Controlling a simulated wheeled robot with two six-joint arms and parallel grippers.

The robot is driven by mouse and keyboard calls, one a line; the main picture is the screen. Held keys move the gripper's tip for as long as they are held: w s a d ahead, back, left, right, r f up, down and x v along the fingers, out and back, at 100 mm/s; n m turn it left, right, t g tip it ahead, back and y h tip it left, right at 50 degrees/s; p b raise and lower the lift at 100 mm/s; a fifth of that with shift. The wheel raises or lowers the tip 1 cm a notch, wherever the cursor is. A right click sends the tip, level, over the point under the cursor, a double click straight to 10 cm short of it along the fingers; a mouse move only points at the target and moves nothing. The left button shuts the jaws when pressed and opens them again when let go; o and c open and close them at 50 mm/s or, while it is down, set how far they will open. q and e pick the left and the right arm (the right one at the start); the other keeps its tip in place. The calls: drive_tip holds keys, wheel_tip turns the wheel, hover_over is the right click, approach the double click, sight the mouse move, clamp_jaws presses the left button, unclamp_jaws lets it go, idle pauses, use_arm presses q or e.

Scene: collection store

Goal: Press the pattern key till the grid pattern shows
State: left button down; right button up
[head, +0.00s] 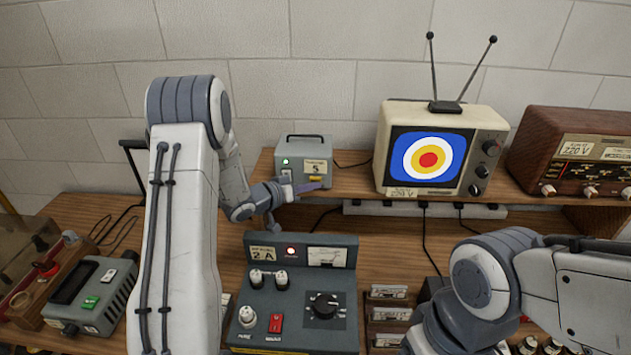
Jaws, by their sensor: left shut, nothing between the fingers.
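The small television (440,110) stands on the raised shelf. Its screen (428,157) shows a bullseye of white, yellow and red rings on blue, not a grid. A grey box (316,147) with a handle, a lit green lamp and small labels stands left of it on the shelf. My left gripper (314,187) is shut and empty, at the lower front of this box. I cannot tell whether it touches the box. I cannot make out a pattern key; the gripper may hide part of the box's front. My right arm shows at lower right, but its gripper is out of sight.
A grey control unit (262,307) with knobs, a red switch and a lit red lamp stands on the bench (395,243) below. A grey box with green and white buttons (108,305) lies at left. A wooden radio (575,155) stands at right. Cables hang below the shelf.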

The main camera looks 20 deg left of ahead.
use_arm(q)
drive_tip(key=shift+w+a, duration=0.15)
drive_tip(key=shift+w, duration=0.25)
idle(0.7)
idle(0.3)
drive_tip(key=shift+s+d, duration=0.25)
drive_tip(key=shift+s, duration=0.55)
drive_tip(key=s, duration=0.2)
drive_tip(key=s+d, duration=0.1)
drive_tip(key=s, duration=0.1)
drive_tip(key=shift+s+d, duration=0.2)
drive_tip(key=shift+s, duration=0.2)
idle(0.4)
